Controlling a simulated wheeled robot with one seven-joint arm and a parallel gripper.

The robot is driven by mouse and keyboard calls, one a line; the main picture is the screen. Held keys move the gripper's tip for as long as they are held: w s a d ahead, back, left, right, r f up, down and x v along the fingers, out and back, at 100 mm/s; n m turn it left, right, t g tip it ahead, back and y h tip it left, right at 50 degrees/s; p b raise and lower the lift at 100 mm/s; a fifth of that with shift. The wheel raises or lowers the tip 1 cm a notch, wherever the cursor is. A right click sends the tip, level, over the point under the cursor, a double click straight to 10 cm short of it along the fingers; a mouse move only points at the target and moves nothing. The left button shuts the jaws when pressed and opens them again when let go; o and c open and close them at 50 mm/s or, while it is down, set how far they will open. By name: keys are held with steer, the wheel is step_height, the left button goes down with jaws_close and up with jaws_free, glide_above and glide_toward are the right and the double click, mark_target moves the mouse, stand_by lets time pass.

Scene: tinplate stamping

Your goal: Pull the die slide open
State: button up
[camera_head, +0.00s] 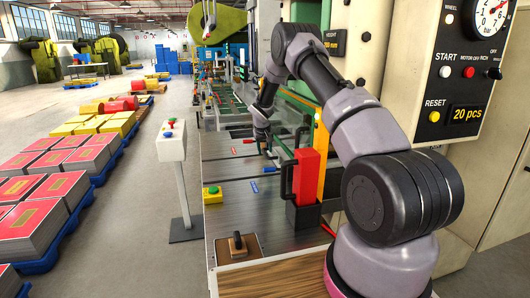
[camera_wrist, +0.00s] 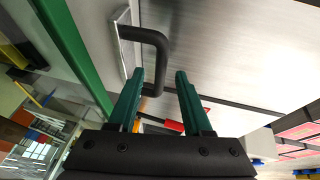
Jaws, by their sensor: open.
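A black bent handle (camera_wrist: 158,42) on a narrow silver plate (camera_wrist: 123,45) shows in the wrist view, at the edge of the brushed metal table. It appears to be the die slide's handle. My gripper (camera_wrist: 160,76) is open, its two green fingers pointing at the handle. The handle's lower end lies near the left finger, partly behind it; I cannot tell whether they touch. In the head view my gripper (camera_head: 268,151) is low over the metal table (camera_head: 235,170) beside the press, small and partly hidden by my wrist. The slide itself is not clearly visible there.
A red block (camera_head: 307,178) with a black handle stands on the table nearer to me. A yellow button box (camera_head: 212,194) sits at the table's left edge, and a wooden-handled tool (camera_head: 237,243) in front. A button pedestal (camera_head: 171,145) stands left; the floor beyond has free room.

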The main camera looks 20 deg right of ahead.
steer(key=shift+w+f, duration=0.25)
steer(key=shift+f, duration=0.3)
jaws_close()
stand_by(1.1)
